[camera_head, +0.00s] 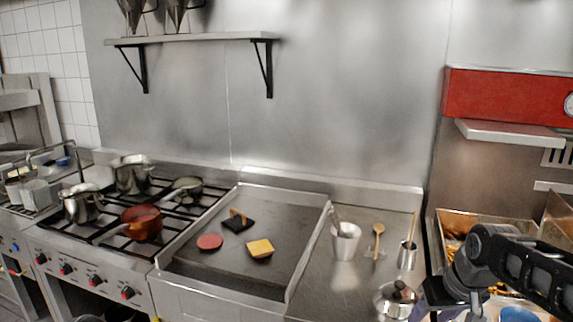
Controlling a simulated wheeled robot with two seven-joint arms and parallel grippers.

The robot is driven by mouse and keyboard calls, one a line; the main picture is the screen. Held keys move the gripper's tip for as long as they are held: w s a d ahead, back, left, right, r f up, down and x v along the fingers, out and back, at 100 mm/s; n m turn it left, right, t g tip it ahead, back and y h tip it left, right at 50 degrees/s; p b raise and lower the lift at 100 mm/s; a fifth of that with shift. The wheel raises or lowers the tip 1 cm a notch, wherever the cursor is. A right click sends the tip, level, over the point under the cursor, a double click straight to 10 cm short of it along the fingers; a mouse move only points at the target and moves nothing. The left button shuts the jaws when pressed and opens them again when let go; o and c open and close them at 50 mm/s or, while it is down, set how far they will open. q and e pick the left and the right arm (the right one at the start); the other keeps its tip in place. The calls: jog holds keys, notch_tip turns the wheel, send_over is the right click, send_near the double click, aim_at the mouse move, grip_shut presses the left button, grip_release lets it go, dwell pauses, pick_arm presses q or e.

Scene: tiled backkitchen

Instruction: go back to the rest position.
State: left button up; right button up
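My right arm comes in from the right edge, and its wrist bends down at the lower right of the head view. The dark end at my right gripper (447,306) is low in the picture beside a lidded metal pot (397,299). The fingertips are not clear, so I cannot tell whether it is open or shut or whether it touches anything. My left gripper is not in view.
A griddle (200,262) holds a red patty (210,242), a cheese-topped patty (260,248) and a dark press (238,221). Left is a stove with pots and a red-brown pan (142,222). A metal cup (345,241) and wooden spoon (378,240) stand on the right counter.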

jog(key=a+f+m+y, duration=0.1)
jog(key=a+f, duration=0.3)
jog(key=f, duration=0.4)
jog(key=w+a+f+t+y, duration=0.1)
jog(key=a+f, duration=0.3)
jog(key=f, duration=0.4)
jog(key=a+f+m+y, duration=0.1)
jog(key=a+f, duration=0.4)
jog(key=f, duration=0.3)
jog(key=s+a+f+g, duration=0.2)
jog(key=s+a+f, duration=0.2)
jog(key=s+f, duration=0.4)
jog(key=s+a+f+g, duration=0.2)
jog(key=s+a+f, duration=0.3)
jog(key=s+f, duration=0.4)
jog(key=s, duration=0.7)
jog(key=shift+s+a+f+g, duration=0.15)
jog(key=shift+s+f+g, duration=0.05)
jog(key=shift+s+g, duration=0.2)
